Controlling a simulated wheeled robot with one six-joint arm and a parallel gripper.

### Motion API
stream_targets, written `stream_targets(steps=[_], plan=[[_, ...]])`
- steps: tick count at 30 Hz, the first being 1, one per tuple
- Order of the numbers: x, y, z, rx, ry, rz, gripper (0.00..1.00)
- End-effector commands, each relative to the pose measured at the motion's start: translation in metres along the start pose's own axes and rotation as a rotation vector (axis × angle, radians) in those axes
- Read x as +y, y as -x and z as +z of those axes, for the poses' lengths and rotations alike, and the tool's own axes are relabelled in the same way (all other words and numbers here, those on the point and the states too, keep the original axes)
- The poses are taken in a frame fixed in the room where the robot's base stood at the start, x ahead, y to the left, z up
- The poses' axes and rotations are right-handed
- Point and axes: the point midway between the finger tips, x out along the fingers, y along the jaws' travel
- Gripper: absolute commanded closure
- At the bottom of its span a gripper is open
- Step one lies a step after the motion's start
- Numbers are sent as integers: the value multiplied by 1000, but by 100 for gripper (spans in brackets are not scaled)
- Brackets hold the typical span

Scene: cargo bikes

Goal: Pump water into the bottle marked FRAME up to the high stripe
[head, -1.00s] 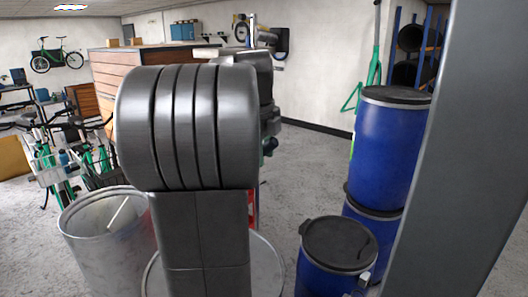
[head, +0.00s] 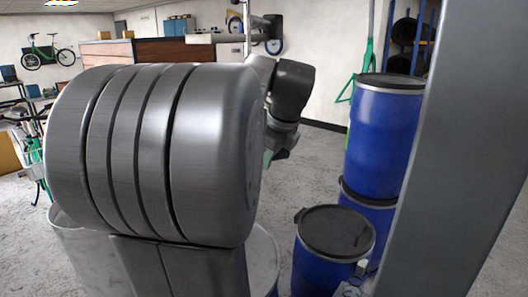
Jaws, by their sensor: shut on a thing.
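I make out no bottle marked FRAME, no stripe and no pump. My own arm fills the middle of the head view, with a large grey ribbed joint in front and darker wrist links behind it. My gripper's fingers are hidden behind the arm, and so is whatever is between them. A small teal-green patch shows at the lower left of the wrist links; I cannot tell what it is.
Blue drums with black lids stand stacked (head: 384,125) at the right; a lower one (head: 335,235) stands in front. A pale metal bin (head: 85,262) is at lower left. A wood-fronted unit (head: 160,51) stands behind. Grey floor (head: 325,165) is open between arm and drums.

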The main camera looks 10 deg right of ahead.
Motion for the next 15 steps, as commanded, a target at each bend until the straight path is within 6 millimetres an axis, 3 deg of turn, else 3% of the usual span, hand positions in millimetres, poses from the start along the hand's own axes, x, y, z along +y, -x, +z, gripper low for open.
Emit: stream_targets(steps=[1,6,15], plan=[[4,-13,-12,-38,-15,-8,100],[10,-37,-30,-177,-38,-29,100],[19,-73,-46,-364,-67,-56,100]])
